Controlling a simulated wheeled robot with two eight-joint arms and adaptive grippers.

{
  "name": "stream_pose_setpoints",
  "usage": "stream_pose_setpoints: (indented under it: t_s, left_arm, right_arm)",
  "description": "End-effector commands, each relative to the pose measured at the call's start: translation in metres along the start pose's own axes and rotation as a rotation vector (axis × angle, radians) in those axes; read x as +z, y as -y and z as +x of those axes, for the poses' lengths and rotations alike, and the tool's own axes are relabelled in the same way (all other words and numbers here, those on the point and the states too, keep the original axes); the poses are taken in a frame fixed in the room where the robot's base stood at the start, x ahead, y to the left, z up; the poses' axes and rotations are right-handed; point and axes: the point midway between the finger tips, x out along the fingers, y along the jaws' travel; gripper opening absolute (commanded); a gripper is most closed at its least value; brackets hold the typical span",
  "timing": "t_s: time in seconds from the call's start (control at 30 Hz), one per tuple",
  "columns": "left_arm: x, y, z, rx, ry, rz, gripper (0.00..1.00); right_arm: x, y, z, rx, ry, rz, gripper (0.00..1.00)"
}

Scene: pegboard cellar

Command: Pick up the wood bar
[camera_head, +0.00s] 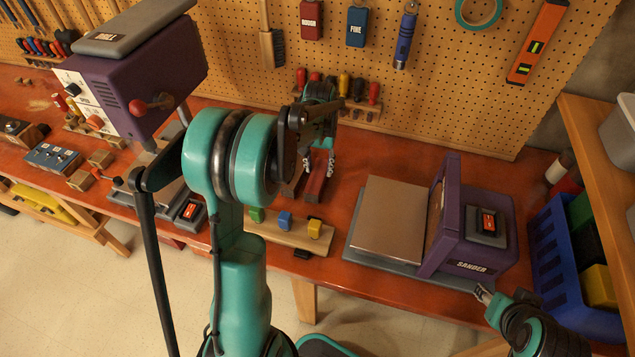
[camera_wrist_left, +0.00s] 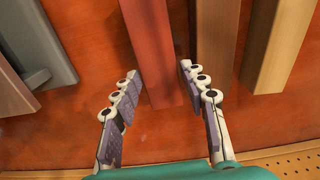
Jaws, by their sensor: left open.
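Several wood bars lie on the orange-red bench; I cannot tell which one the task names. In the left wrist view, a reddish bar (camera_wrist_left: 155,45) has its near end between the fingertips of my left gripper (camera_wrist_left: 155,82). A brown bar (camera_wrist_left: 213,35) lies just right of it, and a paler tan bar (camera_wrist_left: 271,45) lies further right. The left gripper is open and holds nothing. In the head view, the left gripper (camera_head: 320,161) is over the reddish bar (camera_head: 316,185), partly hidden by my arm. My right gripper (camera_head: 484,293) shows small at the lower right; its jaw state is unclear.
The purple sander (camera_head: 478,230) stands right of the bars. A rail with coloured blocks (camera_head: 285,235) lies at the bench's front. The purple drill (camera_head: 140,75) stands left. Hand tools stand in a rack (camera_head: 357,106) behind the gripper, before the pegboard (camera_head: 430,100).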

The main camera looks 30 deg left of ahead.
Motion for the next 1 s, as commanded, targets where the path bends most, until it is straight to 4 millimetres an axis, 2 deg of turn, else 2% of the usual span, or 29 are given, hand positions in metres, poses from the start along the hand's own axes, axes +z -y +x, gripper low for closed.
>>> stream_pose_setpoints:
  t_s: [0.03,0.1,0.3,0.33,0.47,0.77,0.87,1.0]
  left_arm:
    - [-0.001,0.000,0.010,0.000,0.000,0.000,0.43]
    - [0.000,0.000,0.015,0.000,0.000,0.000,0.43]
    - [0.000,0.000,0.015,0.000,0.000,0.000,0.43]
    - [0.000,0.000,0.015,0.000,0.000,0.000,0.38]
    - [0.000,0.000,0.014,0.000,0.000,0.000,0.04]
    - [0.000,0.000,0.013,0.000,-0.001,0.000,0.03]
    - [0.000,0.000,0.007,0.000,-0.001,0.000,0.03]
    - [0.000,0.000,-0.011,0.000,-0.001,0.000,0.03]
  right_arm:
    - [0.003,0.000,0.004,0.000,0.000,0.000,0.40]
    - [0.003,0.000,0.005,0.000,0.000,0.000,0.40]
    - [0.003,0.000,0.004,0.000,0.000,0.000,0.40]
    - [0.003,0.000,0.004,0.000,0.000,0.000,0.40]
    - [0.003,0.000,0.004,0.000,0.000,0.000,0.40]
    - [0.002,0.000,0.003,0.000,0.000,0.000,0.40]
    - [0.001,0.000,0.001,0.000,0.000,0.000,0.40]
    - [-0.003,0.000,-0.004,0.000,0.000,0.000,0.40]
